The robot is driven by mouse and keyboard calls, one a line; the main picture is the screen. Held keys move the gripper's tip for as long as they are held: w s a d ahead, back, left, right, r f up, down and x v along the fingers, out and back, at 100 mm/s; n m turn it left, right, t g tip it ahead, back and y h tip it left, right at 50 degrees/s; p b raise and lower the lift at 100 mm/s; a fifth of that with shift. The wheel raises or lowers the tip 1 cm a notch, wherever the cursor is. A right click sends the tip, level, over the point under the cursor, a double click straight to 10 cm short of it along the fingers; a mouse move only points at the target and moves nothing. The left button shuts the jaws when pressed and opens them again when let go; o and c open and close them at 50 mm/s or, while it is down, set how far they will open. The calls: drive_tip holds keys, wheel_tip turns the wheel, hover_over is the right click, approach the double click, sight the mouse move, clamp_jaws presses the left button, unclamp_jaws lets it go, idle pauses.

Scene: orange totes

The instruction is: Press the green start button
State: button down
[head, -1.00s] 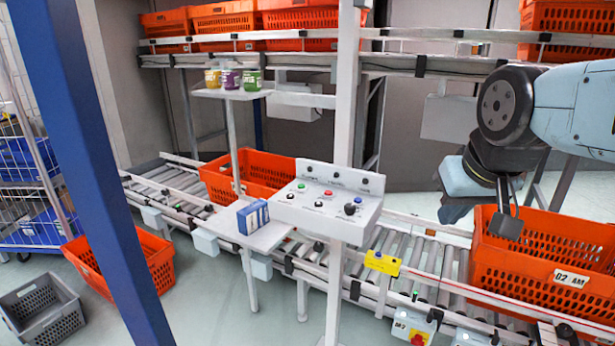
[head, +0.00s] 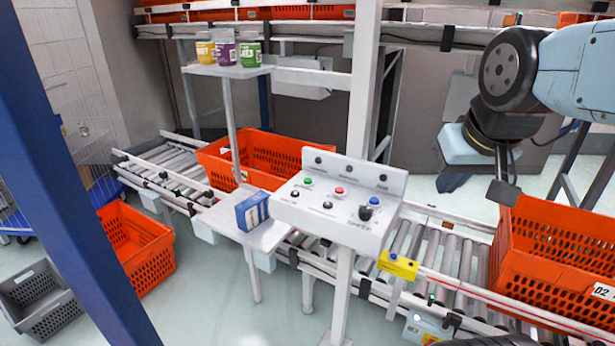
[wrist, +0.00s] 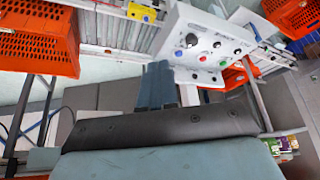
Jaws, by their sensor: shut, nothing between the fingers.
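The green button (head: 308,181) is on the left of the sloped top of a white control box (head: 335,215) on a post. A red button (head: 339,190), a blue button (head: 376,201) and a black knob (head: 365,213) share that top. In the wrist view the green button (wrist: 223,63) also shows, past the red one. My gripper (head: 452,184) is to the right of the box, pointing down, clear of it and empty. Its fingers (wrist: 158,88) look closed together in the wrist view; the arm partly hides them in the head view.
A small shelf with a blue box (head: 252,211) is left of the control box. A roller conveyor (head: 455,262) with orange totes (head: 555,260) runs below. The white post (head: 363,90) rises behind the control box. A blue post (head: 75,190) stands at left.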

drive_tip(key=w+h, duration=0.2)
drive_tip(key=w, duration=0.7)
drive_tip(key=n+t+h, duration=0.1)
drive_tip(key=n+t, duration=0.2)
drive_tip(key=n, duration=0.2)
hover_over(306, 181)
wheel_tip(306, 181, down, 7)
drive_tip(key=shift+s+f, duration=0.1)
drive_tip(key=shift+f, duration=4.3)
